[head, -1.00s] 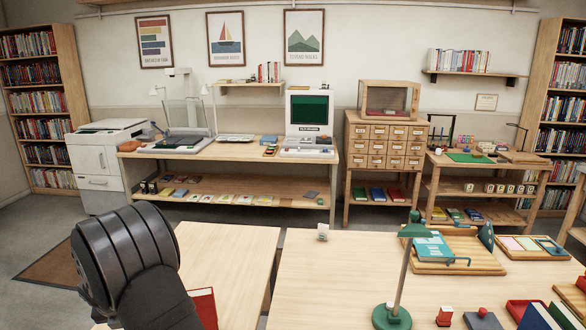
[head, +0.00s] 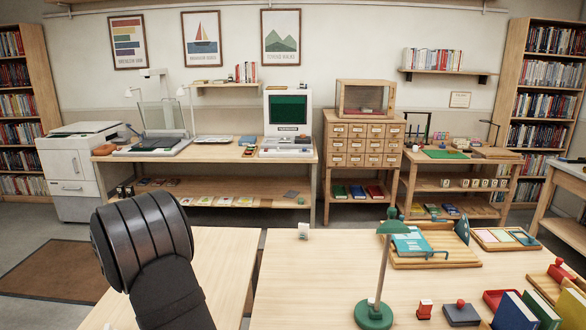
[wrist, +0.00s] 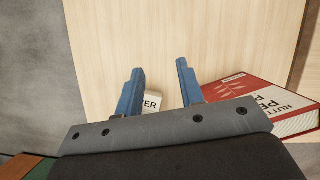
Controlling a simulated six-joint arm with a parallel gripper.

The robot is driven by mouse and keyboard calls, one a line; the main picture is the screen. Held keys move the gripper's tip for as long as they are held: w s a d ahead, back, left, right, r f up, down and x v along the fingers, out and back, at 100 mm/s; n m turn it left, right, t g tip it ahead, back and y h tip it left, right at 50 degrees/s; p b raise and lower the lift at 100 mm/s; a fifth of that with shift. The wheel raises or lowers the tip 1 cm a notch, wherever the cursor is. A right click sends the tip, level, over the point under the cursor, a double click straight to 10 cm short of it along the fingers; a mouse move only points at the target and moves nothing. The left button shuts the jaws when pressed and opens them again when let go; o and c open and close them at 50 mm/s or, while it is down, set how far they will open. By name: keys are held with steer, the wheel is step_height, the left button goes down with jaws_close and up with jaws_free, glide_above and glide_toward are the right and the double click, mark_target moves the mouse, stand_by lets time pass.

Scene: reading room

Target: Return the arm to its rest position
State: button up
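My gripper (wrist: 160,90) shows in the wrist view with its two blue fingers well apart. It points at a pale wooden table top (wrist: 220,35), with nothing clasped between the fingertips. A small white block with dark lettering (wrist: 152,102) shows between the fingers near their base, partly hidden; I cannot tell its distance from them. My dark arm link (head: 145,240) rises at the lower left of the head view, where the gripper itself is out of sight.
A red book (wrist: 265,100) lies right of the fingers. A green lamp (head: 374,312) stands on the table (head: 310,285), with stamps, books and a wooden tray (head: 455,260) to its right. A gap separates this table from the left one (head: 228,255). A workbench (head: 235,153) stands behind.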

steer(key=w+d+f+m, duration=0.1)
steer(key=w+d+m, duration=0.1)
steer(key=w+d, duration=0.75)
steer(key=shift+h, duration=0.5)
steer(key=a+f, duration=0.2)
steer(key=a, duration=0.1)
steer(key=a+f, duration=0.2)
steer(key=a, duration=0.2)
steer(key=a+f, duration=0.3)
steer(key=shift+a, duration=0.2)
steer(key=shift+a+f, duration=0.25)
steer(key=shift+f, duration=0.3)
steer(key=shift+a+f, duration=0.25)
steer(key=shift+f, duration=1.1)
